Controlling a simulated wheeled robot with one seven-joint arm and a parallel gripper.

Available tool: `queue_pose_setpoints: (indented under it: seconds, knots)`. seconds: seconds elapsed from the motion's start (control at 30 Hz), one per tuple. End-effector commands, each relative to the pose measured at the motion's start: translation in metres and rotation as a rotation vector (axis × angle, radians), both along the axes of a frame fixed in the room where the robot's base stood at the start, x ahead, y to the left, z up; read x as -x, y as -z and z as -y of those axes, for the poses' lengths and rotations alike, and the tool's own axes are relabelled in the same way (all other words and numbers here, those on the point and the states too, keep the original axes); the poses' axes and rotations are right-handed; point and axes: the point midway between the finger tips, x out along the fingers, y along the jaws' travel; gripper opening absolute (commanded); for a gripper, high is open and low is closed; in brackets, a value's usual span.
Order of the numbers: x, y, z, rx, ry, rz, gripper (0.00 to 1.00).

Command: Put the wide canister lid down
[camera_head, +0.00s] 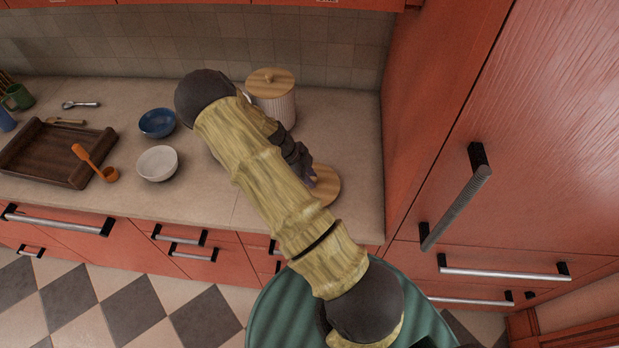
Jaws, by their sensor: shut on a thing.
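A round wooden lid (328,187) is at the front right of the counter, partly hidden by my arm. My gripper (312,181) is at its left side and shut on it. The fingertips are mostly hidden. I cannot tell whether the lid touches the counter or is just above it. A ribbed pale canister (283,108) with a wooden knobbed lid (270,82) stands upright behind my arm, near the back wall. My arm hides part of the counter left of the lid.
A blue bowl (157,122), a white bowl (157,163), an orange ladle (92,160) and a dark wooden tray (32,177) are to the left. A tall red cabinet (425,100) closes off the right. Bare counter (350,140) lies between the canister and cabinet.

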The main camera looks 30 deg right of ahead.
Motion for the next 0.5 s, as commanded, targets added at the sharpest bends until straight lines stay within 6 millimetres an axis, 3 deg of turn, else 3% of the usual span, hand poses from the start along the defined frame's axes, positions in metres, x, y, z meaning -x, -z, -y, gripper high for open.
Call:
queue_pose_setpoints:
  seconds: [0.17, 0.5]
  knots:
    - [0.0, 0.016, 0.0, 0.0, -0.001, 0.0, 0.0]
    - [0.0, 0.02, 0.0, -0.001, -0.001, 0.001, 0.0]
